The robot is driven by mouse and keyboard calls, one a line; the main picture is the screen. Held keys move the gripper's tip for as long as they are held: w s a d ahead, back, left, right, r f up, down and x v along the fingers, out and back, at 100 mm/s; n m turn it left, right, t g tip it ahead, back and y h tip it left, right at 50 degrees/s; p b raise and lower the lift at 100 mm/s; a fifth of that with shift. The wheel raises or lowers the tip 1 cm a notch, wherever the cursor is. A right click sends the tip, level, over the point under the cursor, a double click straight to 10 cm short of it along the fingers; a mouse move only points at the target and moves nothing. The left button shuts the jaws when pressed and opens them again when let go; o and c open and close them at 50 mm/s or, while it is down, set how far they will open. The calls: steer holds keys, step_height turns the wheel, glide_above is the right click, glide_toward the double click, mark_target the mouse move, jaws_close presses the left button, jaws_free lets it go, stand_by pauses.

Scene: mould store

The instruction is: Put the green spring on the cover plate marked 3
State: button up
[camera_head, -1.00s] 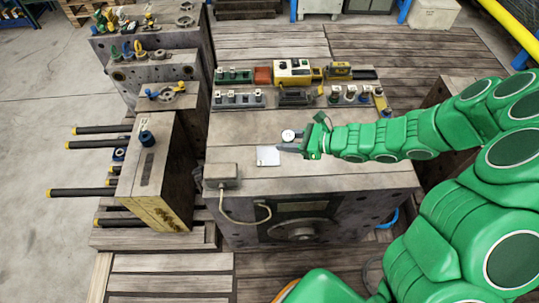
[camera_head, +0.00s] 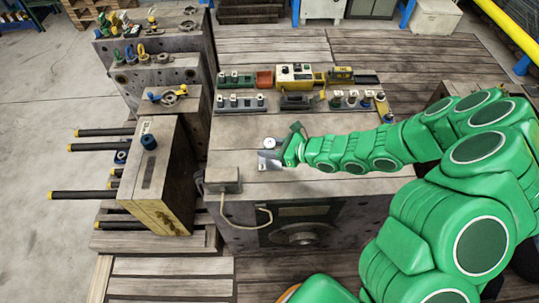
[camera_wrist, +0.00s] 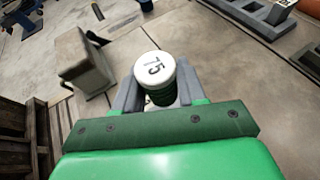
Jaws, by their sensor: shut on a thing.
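The green spring (camera_wrist: 160,97) has a white top with dark figures that look like 75. My gripper (camera_wrist: 160,88) is shut on it, with one grey finger on each side, and the spring looks upright. In the head view only its white top (camera_head: 270,143) shows clearly, beside my gripper (camera_head: 283,152). A pale metal plate (camera_head: 267,165) lies on the large block, just below and around the spring in the picture. I cannot read any mark on the plate. I cannot tell whether the spring touches it.
A grey box (camera_head: 224,177) with a cable stands at the block's front left corner; it also shows in the wrist view (camera_wrist: 85,62). Racks (camera_head: 240,103) of small fittings line the block's back. An upright mould plate (camera_head: 155,175) with rods stands to the left.

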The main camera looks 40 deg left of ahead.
steer(key=shift+f, duration=2.15)
steer(key=shift+f, duration=0.15)
steer(key=o, duration=1.1)
steer(key=shift+d+r, duration=0.15)
steer(key=shift+r, duration=0.05)
steer(key=shift+v, duration=5.8)
